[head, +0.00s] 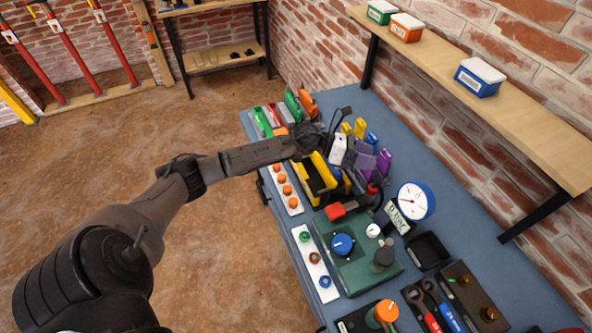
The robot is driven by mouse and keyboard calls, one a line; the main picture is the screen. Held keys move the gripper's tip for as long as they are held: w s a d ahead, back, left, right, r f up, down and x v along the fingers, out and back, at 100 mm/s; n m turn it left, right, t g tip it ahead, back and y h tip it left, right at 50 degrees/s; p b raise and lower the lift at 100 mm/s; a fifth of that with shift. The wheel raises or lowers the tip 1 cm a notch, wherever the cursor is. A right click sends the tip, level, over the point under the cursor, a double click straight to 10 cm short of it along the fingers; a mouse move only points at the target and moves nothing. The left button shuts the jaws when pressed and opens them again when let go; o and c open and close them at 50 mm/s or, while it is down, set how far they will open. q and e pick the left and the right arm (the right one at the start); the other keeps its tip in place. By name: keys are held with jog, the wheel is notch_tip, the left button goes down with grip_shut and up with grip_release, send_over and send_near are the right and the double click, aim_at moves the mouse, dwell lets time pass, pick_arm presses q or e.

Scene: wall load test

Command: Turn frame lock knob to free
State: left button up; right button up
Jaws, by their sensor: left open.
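A green base plate (328,273) lies on the blue-grey bench. An orange knob (386,311) sits on a black base at the near edge. I cannot tell which knob is the frame lock knob; no label is readable. My left gripper (328,134) is open, over the far part of the bench near the yellow bin, apart from all these knobs. Its fingers are small and partly lost among the things there.
A yellow-and-black bin (316,183) stands beyond the green plate. Strips with orange buttons (287,189) and coloured rings (315,265) line the left edge. A wall shelf (500,115) overhangs.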

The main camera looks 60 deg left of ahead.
pick_arm(q)
jog(key=s+a+f+m+g+y+b, duration=0.1)
jog(key=a+f+m+g+y+b, duration=0.2)
jog(key=a, duration=0.5)
jog(key=s+a+f+m+g+y+b, duration=0.1)
jog(key=a+f+m+g+y+b, duration=0.2)
jog(key=a, duration=0.5)
jog(key=s+a+f+g+y+b, duration=0.1)
jog(key=s+a+g+b, duration=0.1)
jog(key=s+a+b, duration=0.3)
jog(key=s+a+g+y+b, duration=0.1)
jog(key=s+a, duration=0.1)
jog(key=a, duration=0.6)
jog(key=b+x, duration=0.2)
jog(key=x, duration=0.9)
jog(key=shift+s+d, duration=0.1)
jog(key=shift+d, duration=0.05)
jog(key=shift+x, duration=0.95)
pick_arm(e)
notch_tip(320, 180, down, 17)
jog(key=shift+a, duration=0.25)
pick_arm(q)
jog(key=shift+c, duration=0.5)
pick_arm(e)
jog(key=shift+s+a, duration=0.1)
pick_arm(q)
jog(key=c, duration=0.8)
